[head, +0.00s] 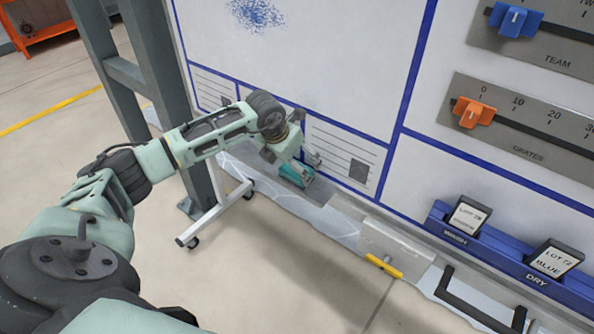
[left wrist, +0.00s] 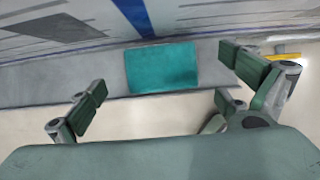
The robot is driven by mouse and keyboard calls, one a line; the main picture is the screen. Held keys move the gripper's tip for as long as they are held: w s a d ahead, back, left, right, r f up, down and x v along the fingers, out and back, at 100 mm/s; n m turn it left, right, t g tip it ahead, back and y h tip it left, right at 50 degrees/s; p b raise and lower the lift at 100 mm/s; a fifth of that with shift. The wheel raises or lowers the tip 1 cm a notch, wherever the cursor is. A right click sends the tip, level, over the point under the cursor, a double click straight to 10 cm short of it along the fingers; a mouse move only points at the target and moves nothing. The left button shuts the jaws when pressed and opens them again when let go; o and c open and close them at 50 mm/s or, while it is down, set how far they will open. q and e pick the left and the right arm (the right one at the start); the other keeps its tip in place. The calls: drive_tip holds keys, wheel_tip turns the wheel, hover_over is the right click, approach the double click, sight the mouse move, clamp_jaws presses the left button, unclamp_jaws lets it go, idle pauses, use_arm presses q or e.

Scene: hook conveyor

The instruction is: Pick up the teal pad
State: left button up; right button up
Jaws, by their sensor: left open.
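The teal pad (head: 297,174) lies on the narrow grey ledge along the bottom of the white board, partly hidden by my gripper in the head view. In the left wrist view the teal pad (left wrist: 162,67) is a plain rectangle lying flat, seen beyond and between my fingers. My left gripper (head: 301,159) is open and empty, close to the pad; its two spread fingers also show in the left wrist view (left wrist: 165,88), one on each side of the pad. Whether a finger touches the pad I cannot tell. My right gripper is not in view.
A grey plate with a yellow piece (head: 384,266) sits right of the pad. Farther right are a blue rail (head: 490,255) with two lot cards and a black handle (head: 470,300). Sliders (head: 474,112) are on the board.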

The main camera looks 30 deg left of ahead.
use_arm(q)
drive_tip(key=shift+x, duration=1.15)
drive_tip(key=shift+w+f, duration=0.1)
drive_tip(key=shift+f, duration=0.1)
drive_tip(key=c, duration=1.3)
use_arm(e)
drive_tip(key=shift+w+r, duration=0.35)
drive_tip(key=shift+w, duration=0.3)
